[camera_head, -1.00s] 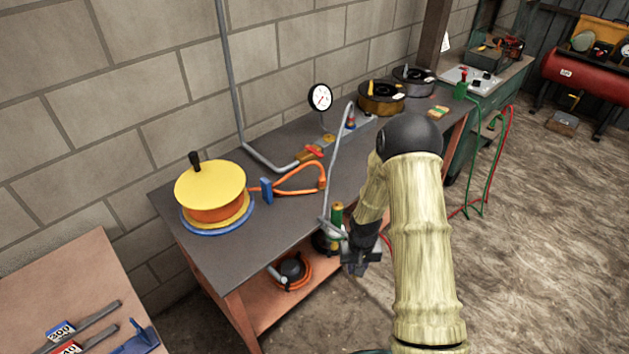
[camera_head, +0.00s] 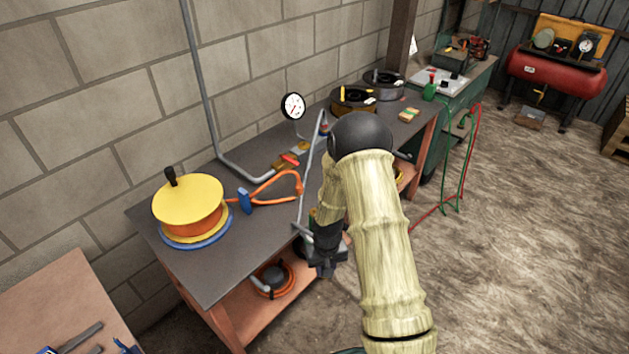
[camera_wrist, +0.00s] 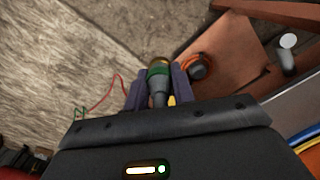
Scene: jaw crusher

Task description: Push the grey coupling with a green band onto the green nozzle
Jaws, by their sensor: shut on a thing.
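In the wrist view, the grey coupling with a green band (camera_wrist: 157,72) sits between the two dark fingers of my gripper (camera_wrist: 160,88), which is shut on it. A brass-coloured end shows just past the green band; I cannot tell whether it belongs to the coupling or to the nozzle. In the head view, my gripper (camera_head: 325,266) is at the front edge of the dark workbench (camera_head: 215,270). A small green part (camera_head: 312,216) shows just behind my wrist, mostly hidden; I cannot tell whether it is the green nozzle. A grey hose runs down to this spot.
A yellow-topped reel (camera_head: 188,200), an orange hose (camera_head: 275,185) and a round gauge (camera_head: 293,106) are on the bench's left and back. A lower shelf holds a coiled orange hose (camera_head: 275,280). Open floor (camera_head: 500,260) lies to the right.

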